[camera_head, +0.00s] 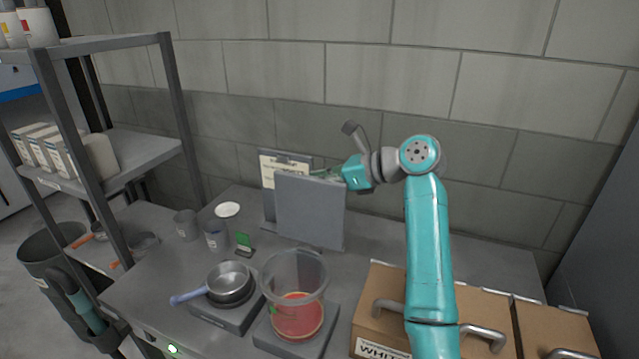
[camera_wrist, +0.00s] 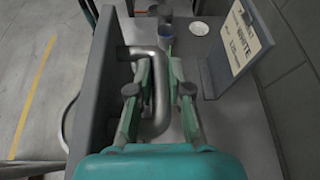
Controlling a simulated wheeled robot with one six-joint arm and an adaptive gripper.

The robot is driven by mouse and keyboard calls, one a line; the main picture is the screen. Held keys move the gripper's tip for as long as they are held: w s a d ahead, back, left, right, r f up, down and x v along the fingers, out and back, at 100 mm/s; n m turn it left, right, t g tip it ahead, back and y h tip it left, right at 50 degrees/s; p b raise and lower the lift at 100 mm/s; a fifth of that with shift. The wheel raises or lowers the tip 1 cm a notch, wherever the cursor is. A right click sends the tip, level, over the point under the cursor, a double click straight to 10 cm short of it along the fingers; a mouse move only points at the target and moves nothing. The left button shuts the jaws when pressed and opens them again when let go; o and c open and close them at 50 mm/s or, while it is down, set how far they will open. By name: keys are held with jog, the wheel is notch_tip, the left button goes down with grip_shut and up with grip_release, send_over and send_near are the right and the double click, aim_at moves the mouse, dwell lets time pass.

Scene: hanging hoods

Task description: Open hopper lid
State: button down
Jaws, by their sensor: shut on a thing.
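The hopper lid appears as a grey flat panel (camera_head: 311,212) standing upright near the back of the bench. In the wrist view the panel (camera_wrist: 94,85) stands along the left, with a U-shaped metal handle (camera_wrist: 162,110) on its side. My gripper (camera_head: 322,173) reaches over behind the panel's top edge in the head view. In the wrist view my gripper's fingers (camera_wrist: 159,72) lie on both sides of the handle's outer bar and are shut on it. The panel hides the handle, and the hopper opening is not visible.
A sign marked WASTE (camera_wrist: 236,42) stands close beside the fingers. Brown boxes with metal handles (camera_head: 385,290) are front right. A clear container with red contents (camera_head: 297,315), a pan (camera_head: 229,278), cups (camera_head: 216,236) and a shelf rack (camera_head: 150,155) are around. The wall is close behind.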

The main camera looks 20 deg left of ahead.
jog(key=shift+w+d+f+m+g, duration=0.2)
jog(key=shift+w+f, duration=0.1)
jog(key=shift+f, duration=0.2)
jog(key=shift+w+d+f+m+g, duration=0.1)
jog(key=shift+w+f+g, duration=0.15)
jog(key=shift+f, duration=0.2)
jog(key=c, duration=1.1)
grip_release()
jog(key=r+v, duration=0.1)
jog(key=v, duration=1.1)
jog(key=shift+a+r, duration=0.15)
jog(key=shift+r, duration=0.05)
jog(key=shift+s, duration=0.2)
